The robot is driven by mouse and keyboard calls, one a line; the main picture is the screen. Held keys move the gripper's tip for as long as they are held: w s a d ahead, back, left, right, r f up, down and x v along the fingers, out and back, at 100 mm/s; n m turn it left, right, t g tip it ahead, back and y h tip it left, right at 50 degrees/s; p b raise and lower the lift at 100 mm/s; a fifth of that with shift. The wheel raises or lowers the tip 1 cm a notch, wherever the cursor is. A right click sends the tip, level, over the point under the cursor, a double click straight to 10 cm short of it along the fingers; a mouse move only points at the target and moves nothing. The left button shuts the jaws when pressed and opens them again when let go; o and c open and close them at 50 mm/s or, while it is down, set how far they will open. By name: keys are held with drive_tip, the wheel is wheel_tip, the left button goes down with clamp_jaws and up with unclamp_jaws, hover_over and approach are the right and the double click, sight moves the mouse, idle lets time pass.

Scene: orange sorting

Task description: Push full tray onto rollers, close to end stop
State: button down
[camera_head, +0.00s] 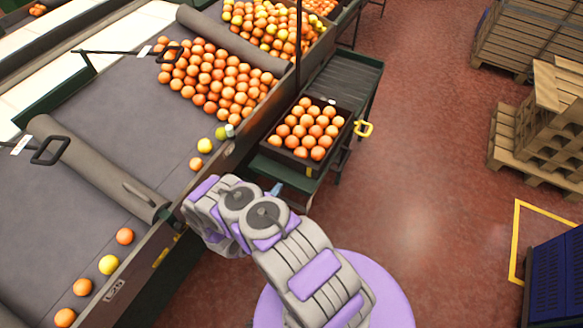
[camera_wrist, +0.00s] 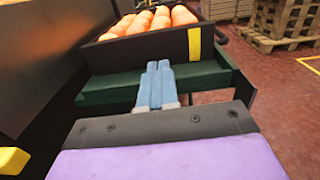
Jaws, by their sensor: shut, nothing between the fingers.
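The dark tray (camera_head: 283,151) is filled with oranges (camera_head: 306,128) and stands at the near end of the roller stand, beside the sorting belt. In the wrist view the tray's near wall (camera_wrist: 142,47) has a yellow strip at its right. My gripper (camera_head: 277,189) is mostly hidden behind my arm in the head view. In the wrist view its blue fingers (camera_wrist: 158,72) are together and empty, pointing at the tray wall; I cannot tell whether they touch it. The rollers (camera_head: 346,77) lie bare beyond the tray. The end stop is not clearly made out.
The sorting belt (camera_head: 95,200) with several loose oranges runs along the left. A yellow handle (camera_head: 363,128) sticks out right of the tray. Pallets (camera_head: 540,110) and a blue crate (camera_head: 555,280) stand at the right. The red floor between is clear.

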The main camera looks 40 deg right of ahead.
sight(295, 161)
drive_tip(key=b+x, duration=0.2)
drive_tip(key=x, duration=0.9)
drive_tip(key=shift+w+d, duration=0.15)
drive_tip(key=shift+d, duration=0.25)
drive_tip(key=shift+w+d+r, duration=0.1)
drive_tip(key=shift+r, duration=0.05)
